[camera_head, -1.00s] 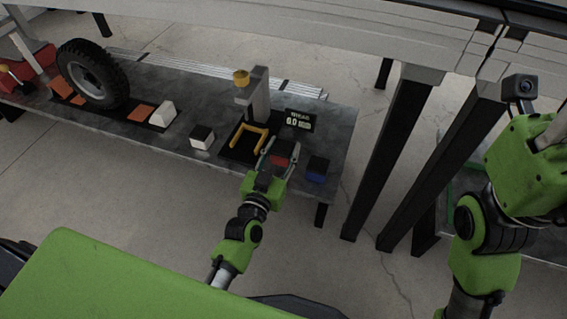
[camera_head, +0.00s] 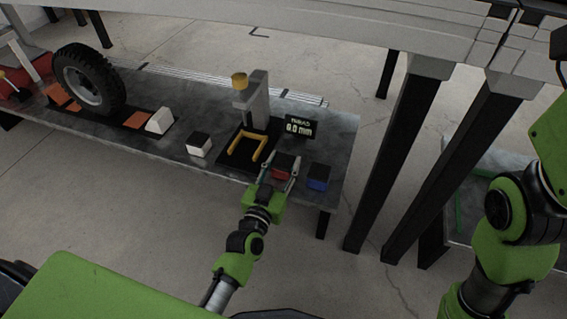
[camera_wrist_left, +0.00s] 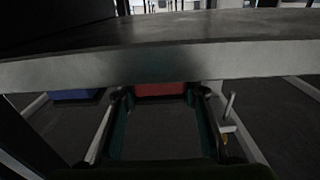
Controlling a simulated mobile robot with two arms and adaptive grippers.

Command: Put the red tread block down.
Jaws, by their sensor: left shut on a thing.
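The red tread block (camera_head: 282,173), with a dark top, sits at the front right of the grey bench, between the yellow U-shaped bracket and the blue block. My left gripper (camera_head: 281,169) reaches it from the front and is shut on it, one finger on each side. In the left wrist view the red block (camera_wrist_left: 160,90) shows between the fingers, partly cut off by a grey band. I cannot tell whether the block touches the bench. My right arm shows at the right edge; its fingers are out of view.
The blue block (camera_head: 318,177) is close on the right. The yellow bracket (camera_head: 246,149) and grey gauge post (camera_head: 257,100) stand left, with a display (camera_head: 300,128) reading 0.0 mm. A white block (camera_head: 199,145) and a tyre (camera_head: 90,80) are further left. Bench legs and beams stand at right.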

